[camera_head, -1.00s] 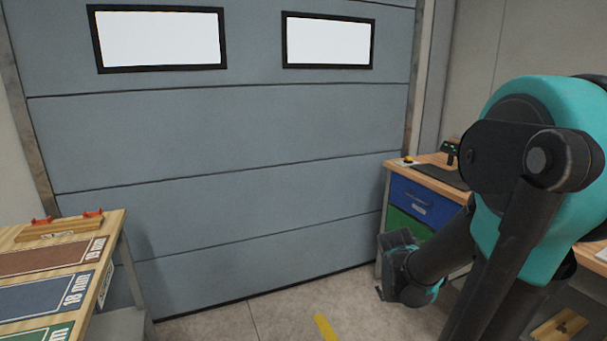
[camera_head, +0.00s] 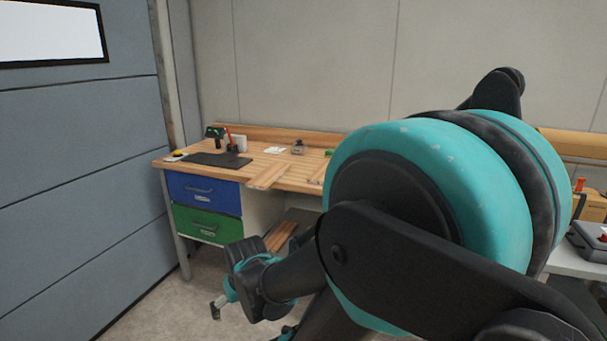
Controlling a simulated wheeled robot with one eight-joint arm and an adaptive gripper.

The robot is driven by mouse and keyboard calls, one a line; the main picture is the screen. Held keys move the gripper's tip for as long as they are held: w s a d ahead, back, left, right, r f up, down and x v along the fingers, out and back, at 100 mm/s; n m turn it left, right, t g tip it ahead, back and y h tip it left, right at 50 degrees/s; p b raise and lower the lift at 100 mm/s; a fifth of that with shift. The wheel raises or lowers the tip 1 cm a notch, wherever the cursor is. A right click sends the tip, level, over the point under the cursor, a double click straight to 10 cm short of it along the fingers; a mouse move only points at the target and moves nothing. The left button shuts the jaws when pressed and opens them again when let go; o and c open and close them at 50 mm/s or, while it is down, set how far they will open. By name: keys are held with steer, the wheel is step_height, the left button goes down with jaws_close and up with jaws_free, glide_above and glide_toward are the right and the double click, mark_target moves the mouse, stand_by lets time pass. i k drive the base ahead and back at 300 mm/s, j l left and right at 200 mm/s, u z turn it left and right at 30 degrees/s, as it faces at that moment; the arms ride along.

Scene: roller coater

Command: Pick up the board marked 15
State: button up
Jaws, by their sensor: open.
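No board with a readable 15 shows. Light wooden boards lie on the far workbench: one board (camera_head: 268,177) sticks out over its front edge, and another (camera_head: 318,174) is partly behind my arm. Reddish-brown wood (camera_head: 280,236) shows lower down, below the bench top. Any marks on these are too small to read. My gripper (camera_head: 222,303) hangs low at the lower left of my arm, above the floor and in front of the bench. Only part of it shows; it is open, with nothing seen in it, and apart from the boards.
The workbench (camera_head: 225,174) has a blue drawer (camera_head: 205,193), a green drawer (camera_head: 208,225), a dark mat (camera_head: 217,159) and small tools. A grey sectional door (camera_head: 80,180) is at left. My arm hides much of the right. A pale table (camera_head: 577,262) holds a case.

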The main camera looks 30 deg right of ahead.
mark_target(264, 180)
steer(key=z, duration=0.7)
